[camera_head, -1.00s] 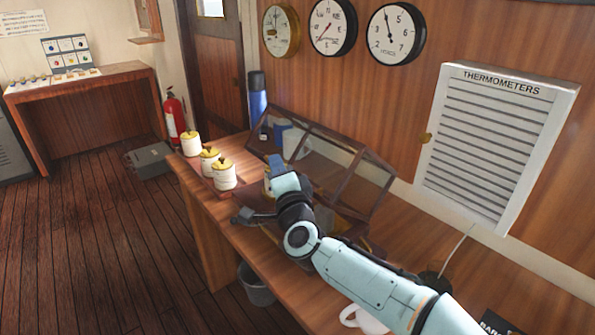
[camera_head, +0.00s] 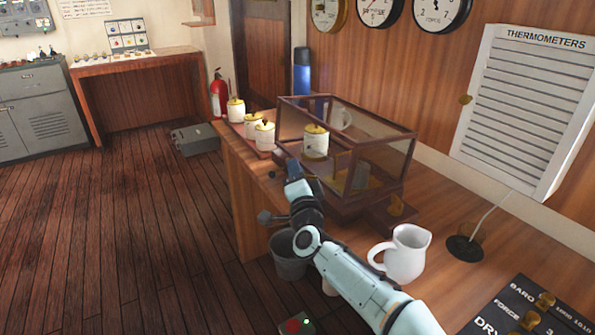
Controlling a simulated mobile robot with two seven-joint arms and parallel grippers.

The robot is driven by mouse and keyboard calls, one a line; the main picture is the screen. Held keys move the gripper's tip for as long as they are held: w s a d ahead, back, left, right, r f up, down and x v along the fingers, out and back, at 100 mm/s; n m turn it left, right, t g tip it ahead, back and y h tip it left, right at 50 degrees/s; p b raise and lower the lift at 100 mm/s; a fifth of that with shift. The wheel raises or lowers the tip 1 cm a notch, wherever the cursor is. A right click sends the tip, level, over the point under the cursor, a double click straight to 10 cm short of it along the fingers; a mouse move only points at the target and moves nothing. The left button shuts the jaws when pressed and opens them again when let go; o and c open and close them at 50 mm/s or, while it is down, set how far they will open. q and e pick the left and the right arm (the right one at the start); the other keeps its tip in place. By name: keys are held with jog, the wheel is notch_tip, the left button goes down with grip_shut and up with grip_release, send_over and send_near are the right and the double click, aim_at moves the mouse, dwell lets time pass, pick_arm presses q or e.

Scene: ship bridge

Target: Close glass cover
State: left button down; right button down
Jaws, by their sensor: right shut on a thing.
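The glass cover (camera_head: 375,143) is a dark wooden frame with clear panes, standing box-like over its wooden base (camera_head: 372,219) on the desk. Its lower front edge lies low near the base, but I cannot tell whether it is fully seated. My right gripper (camera_head: 281,192) is at the front left lower corner of the cover, shut on its frame. The exact contact is hidden by the gripper itself. Dim brass-coloured parts show through the panes. My left gripper is not in view.
Yellow-lidded jars (camera_head: 236,110) stand at the desk's left end; another jar (camera_head: 316,142) shows at the case. A white pitcher (camera_head: 404,254) stands close right of my arm. A blue flask (camera_head: 302,72) is behind. A bin (camera_head: 290,262) is below the desk edge.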

jog(key=shift+d, duration=0.2)
jog(key=c, duration=1.2)
grip_release()
jog(key=shift+w, duration=0.1)
jog(key=shift+s, duration=0.6)
jog(key=v, duration=1.2)
jog(key=shift+s+f, duration=0.1)
jog(key=shift+f, duration=0.15)
